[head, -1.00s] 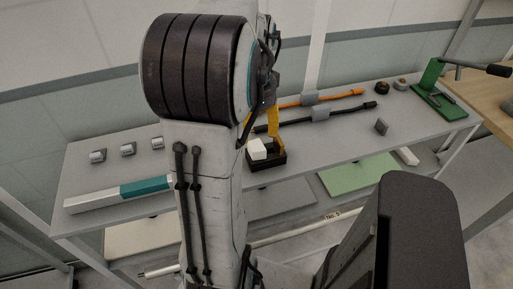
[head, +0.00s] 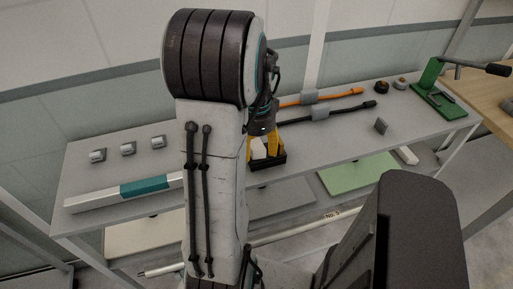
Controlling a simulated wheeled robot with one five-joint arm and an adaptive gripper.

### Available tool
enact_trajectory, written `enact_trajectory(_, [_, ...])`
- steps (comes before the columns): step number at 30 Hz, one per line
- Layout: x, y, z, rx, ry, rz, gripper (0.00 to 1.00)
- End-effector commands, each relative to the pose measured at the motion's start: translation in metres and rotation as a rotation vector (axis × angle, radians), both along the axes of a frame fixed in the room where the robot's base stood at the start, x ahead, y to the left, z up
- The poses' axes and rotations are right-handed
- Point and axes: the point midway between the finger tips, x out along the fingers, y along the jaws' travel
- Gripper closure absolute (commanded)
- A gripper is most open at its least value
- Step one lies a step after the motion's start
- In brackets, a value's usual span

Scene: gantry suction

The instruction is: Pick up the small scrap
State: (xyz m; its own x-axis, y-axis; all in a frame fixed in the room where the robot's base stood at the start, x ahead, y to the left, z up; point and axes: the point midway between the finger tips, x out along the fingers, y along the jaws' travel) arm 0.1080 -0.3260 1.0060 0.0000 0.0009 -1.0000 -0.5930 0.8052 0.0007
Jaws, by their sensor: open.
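My arm hides the bench just left of the tray.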

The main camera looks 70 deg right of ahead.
Motion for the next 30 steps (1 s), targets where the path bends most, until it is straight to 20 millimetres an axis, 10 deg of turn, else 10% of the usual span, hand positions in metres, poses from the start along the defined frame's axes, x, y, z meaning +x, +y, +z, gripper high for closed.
enact_trajectory(4, [0.0001, -0.0001, 0.0002, 0.000, 0.000, 0.000, 0.41])
enact_trajectory(20, [0.0000, -0.0001, 0.0004, -0.001, -0.001, 0.000, 0.89])
enact_trajectory(30, [0.0000, -0.0002, 0.0022, -0.001, -0.001, 0.000, 0.90])
